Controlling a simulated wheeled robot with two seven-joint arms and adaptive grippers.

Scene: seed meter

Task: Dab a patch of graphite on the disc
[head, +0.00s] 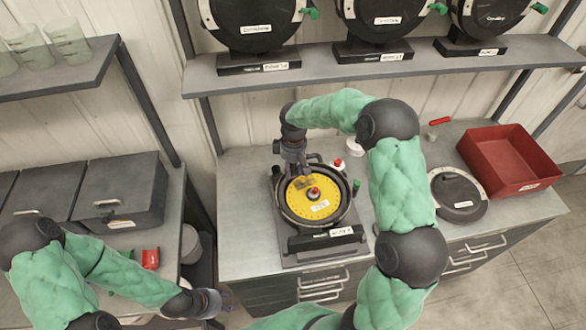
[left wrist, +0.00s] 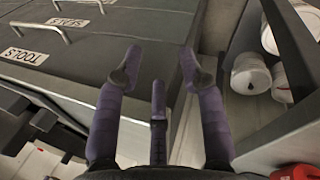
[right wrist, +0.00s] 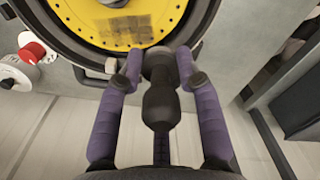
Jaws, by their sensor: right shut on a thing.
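The yellow disc (head: 322,208) sits in the round dark meter (head: 289,220) on the bench, with a red-topped knob (head: 314,193) at its middle. A dark grey smudged patch (right wrist: 115,28) shows on the disc in the right wrist view. My right gripper (head: 297,168) is over the far left rim of the meter. It is shut on a dark bulb-shaped dabber (right wrist: 161,105), whose tip is near the disc's edge; I cannot tell whether it touches. My left gripper (left wrist: 155,65) is open and empty, near dark bins.
A red tray (head: 508,163) and a round dark lid (head: 458,196) lie right of the meter. Small red-and-white containers (head: 354,147) stand behind it. A shelf (head: 350,68) with several round meters runs above. Dark bins (head: 118,192) stand at the left.

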